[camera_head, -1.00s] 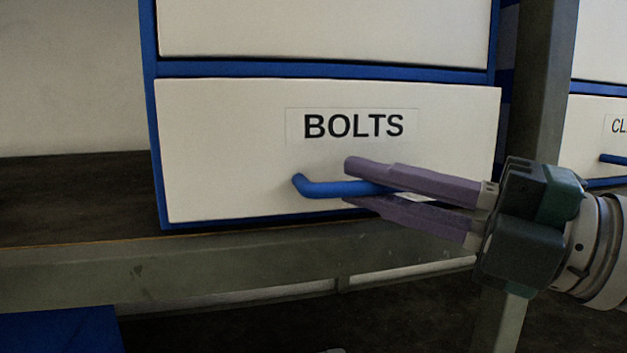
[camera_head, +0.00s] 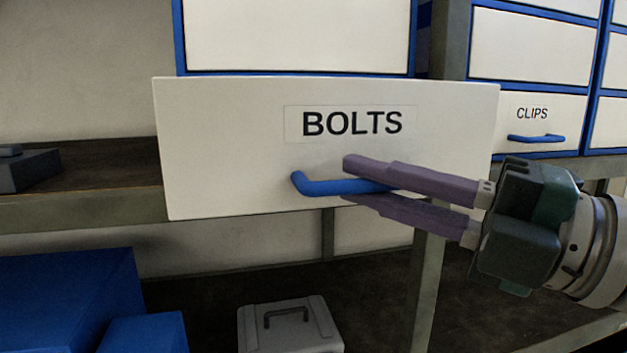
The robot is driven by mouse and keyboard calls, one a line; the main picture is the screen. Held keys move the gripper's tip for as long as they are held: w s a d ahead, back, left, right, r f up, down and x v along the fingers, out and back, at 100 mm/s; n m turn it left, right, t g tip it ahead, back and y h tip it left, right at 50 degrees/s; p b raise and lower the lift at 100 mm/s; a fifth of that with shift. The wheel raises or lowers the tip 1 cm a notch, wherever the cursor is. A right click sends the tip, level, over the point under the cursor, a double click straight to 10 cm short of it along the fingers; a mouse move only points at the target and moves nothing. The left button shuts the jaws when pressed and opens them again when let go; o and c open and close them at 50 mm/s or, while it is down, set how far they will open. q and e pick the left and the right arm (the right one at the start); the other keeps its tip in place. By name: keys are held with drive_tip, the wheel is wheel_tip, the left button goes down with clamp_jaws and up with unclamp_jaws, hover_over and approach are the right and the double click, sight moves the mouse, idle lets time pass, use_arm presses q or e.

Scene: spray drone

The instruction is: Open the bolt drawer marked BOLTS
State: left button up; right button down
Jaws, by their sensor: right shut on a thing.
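The bolt drawer (camera_head: 230,150) has a white front with a BOLTS label (camera_head: 351,123) and a blue bar handle (camera_head: 330,187). Its front stands out well ahead of the blue-framed cabinet (camera_head: 296,74) behind it, so the drawer is pulled out. My right gripper (camera_head: 352,181) comes in from the right and is shut on the blue handle, one purple finger above it and one below. The fingers hide the right part of the handle. The drawer's inside is hidden behind its front. My left gripper is not in view.
A drawer marked CLIPS (camera_head: 540,112) is at the right, shut in its cabinet. The shelf edge (camera_head: 80,212) runs below the bolt drawer. A grey case (camera_head: 288,326) and blue boxes (camera_head: 70,300) are on the lower level. A dark box (camera_head: 30,170) sits at far left.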

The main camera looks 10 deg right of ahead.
drive_tip(key=c, duration=0.9)
unclamp_jaws()
drive_tip(key=b+v, duration=0.2)
drive_tip(key=v, duration=0.8)
drive_tip(key=shift+r, duration=0.1)
drive_tip(key=shift+w, duration=0.1)
